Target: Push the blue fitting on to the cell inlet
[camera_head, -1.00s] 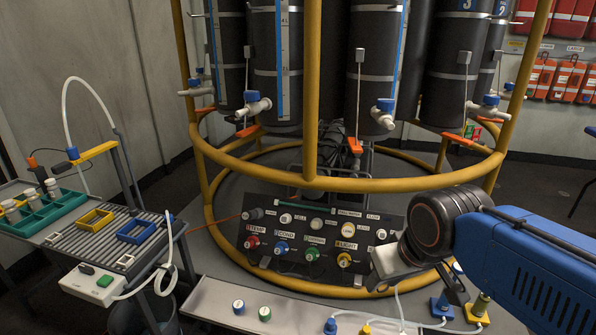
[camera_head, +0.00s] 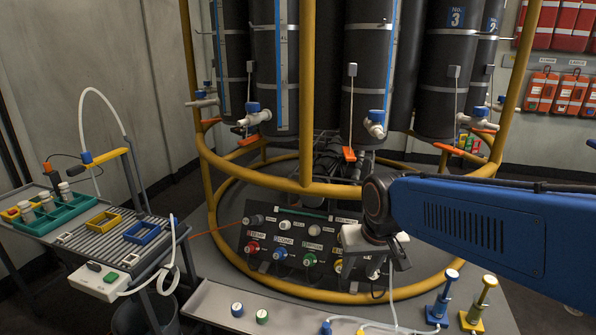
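A small blue fitting (camera_head: 326,328) sits at the bottom edge of the picture, on the pale front ledge, with a white tube by it. My gripper (camera_head: 388,268) is over the right part of the black panel (camera_head: 262,240), pointing down. A white tube (camera_head: 391,295) hangs below its fingers. The fingers are dark and small here, so I cannot tell whether they hold the tube's end. The panel carries coloured knobs and small labels. I cannot pick out the cell inlet with certainty; my wrist hides the panel's right side.
The yellow ring frame (camera_head: 308,100) stands around the dark tanks, with its lower ring near my arm. Blue (camera_head: 441,300) and yellow (camera_head: 480,303) plunger-like posts stand at the right. Two capped pieces (camera_head: 249,313) lie on the ledge. A side bench (camera_head: 110,250) is at left.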

